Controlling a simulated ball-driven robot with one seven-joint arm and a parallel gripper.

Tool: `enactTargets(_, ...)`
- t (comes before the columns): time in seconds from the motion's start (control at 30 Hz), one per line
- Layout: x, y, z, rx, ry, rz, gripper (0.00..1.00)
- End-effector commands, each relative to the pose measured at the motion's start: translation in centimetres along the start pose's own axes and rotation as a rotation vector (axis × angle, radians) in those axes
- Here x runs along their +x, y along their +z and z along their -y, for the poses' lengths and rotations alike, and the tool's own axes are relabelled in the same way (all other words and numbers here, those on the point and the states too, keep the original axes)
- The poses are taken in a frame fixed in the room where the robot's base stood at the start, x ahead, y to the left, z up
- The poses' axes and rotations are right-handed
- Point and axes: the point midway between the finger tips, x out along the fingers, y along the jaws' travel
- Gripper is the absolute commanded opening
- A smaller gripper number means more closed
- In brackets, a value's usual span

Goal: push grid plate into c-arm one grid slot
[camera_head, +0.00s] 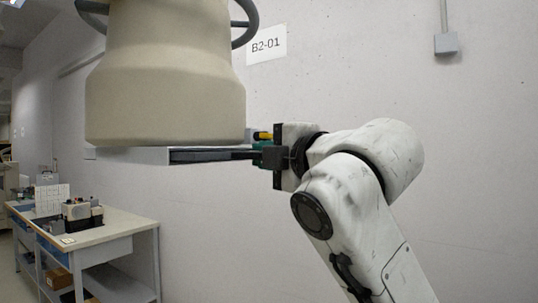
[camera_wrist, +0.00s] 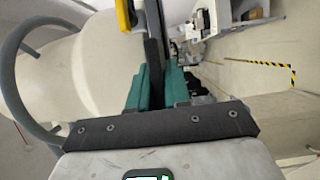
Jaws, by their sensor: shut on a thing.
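The c-arm one head is a big beige drum (camera_head: 165,95) with a dark grey rail, at the upper left of the head view. Under it is a flat pale housing with a dark grid slot (camera_head: 205,156) on its side. My gripper (camera_head: 258,154) is level with this slot at its right end. In the wrist view my teal-tipped gripper (camera_wrist: 156,85) is shut on the dark edge of the grid plate (camera_wrist: 153,50). The plate appears to lie in line with the slot, largely hidden by the housing; its depth inside cannot be told.
A yellow part (camera_head: 263,135) sits just above my gripper, close to the drum's side. A cart or bench (camera_head: 100,236) with boxes stands at the lower left. The wall behind bears a B2-01 sign (camera_head: 266,45). Open floor (camera_wrist: 250,75) shows in the wrist view.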

Motion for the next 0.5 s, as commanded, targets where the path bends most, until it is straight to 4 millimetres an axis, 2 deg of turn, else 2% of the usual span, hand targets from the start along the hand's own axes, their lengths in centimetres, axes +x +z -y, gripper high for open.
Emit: enactTargets(0.5, 1.01, -0.52, -0.17, 0.0, 0.004, -0.001, 0.0)
